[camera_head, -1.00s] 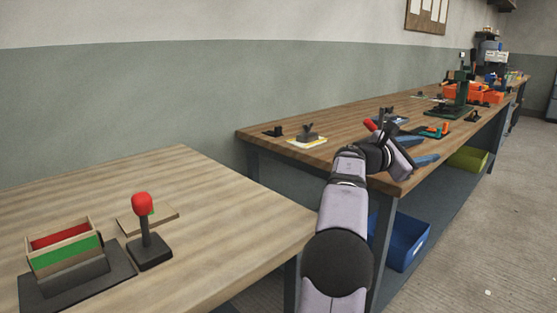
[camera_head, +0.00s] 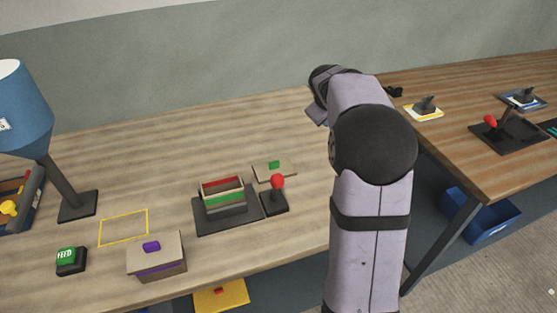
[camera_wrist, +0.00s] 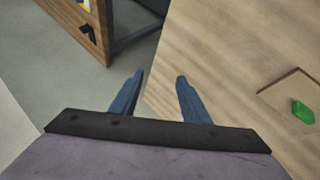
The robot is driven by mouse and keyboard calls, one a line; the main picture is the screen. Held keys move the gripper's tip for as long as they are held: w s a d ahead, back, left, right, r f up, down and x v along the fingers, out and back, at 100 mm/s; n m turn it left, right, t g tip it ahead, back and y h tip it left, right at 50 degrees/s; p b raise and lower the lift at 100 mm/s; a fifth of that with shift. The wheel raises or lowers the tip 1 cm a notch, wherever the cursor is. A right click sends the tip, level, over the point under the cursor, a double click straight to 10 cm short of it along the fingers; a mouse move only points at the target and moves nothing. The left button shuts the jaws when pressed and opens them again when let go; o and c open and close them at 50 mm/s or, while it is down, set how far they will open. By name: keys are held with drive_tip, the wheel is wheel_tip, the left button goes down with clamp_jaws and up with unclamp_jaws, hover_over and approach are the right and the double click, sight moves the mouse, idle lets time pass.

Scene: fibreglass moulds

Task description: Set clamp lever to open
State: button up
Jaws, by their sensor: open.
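Two levers show in the head view, and I cannot tell for sure which is the clamp lever. One has a red handle (camera_head: 490,121) on a dark flat base (camera_head: 512,140) on the right bench. The other has a red ball knob (camera_head: 278,181) on an upright dark stem and small black base (camera_head: 273,203) on the left table. My gripper (camera_wrist: 160,76) is open and empty in the wrist view, above the gap by the table edge. In the head view my arm hides most of it. Neither lever shows in the wrist view.
A tray with red and green parts (camera_head: 228,214) stands beside the ball-knob lever. A wooden plate bears a green block (camera_head: 274,165). A floor gap separates the tables.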

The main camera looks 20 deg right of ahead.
drive_tip(key=s+a+m+g+y+p, duration=0.15)
drive_tip(key=a+p, duration=0.25)
drive_tip(key=a, duration=0.4)
drive_tip(key=s+a+m+y+p, duration=0.3)
drive_tip(key=a, duration=0.5)
wheel_tip(320, 180, up, 4)
drive_tip(key=n+g+y+p, duration=0.1)
drive_tip(key=g+p, duration=0.4)
drive_tip(key=p, duration=0.3)
hover_over(277, 188)
drive_tip(key=w, duration=0.1)
drive_tip(key=shift+w+d+f, duration=0.15)
drive_tip(key=shift+d+f, duration=0.05)
drive_tip(key=shift+f+p, duration=0.55)
drive_tip(key=shift+f, duration=3.2)
clamp_jaws()
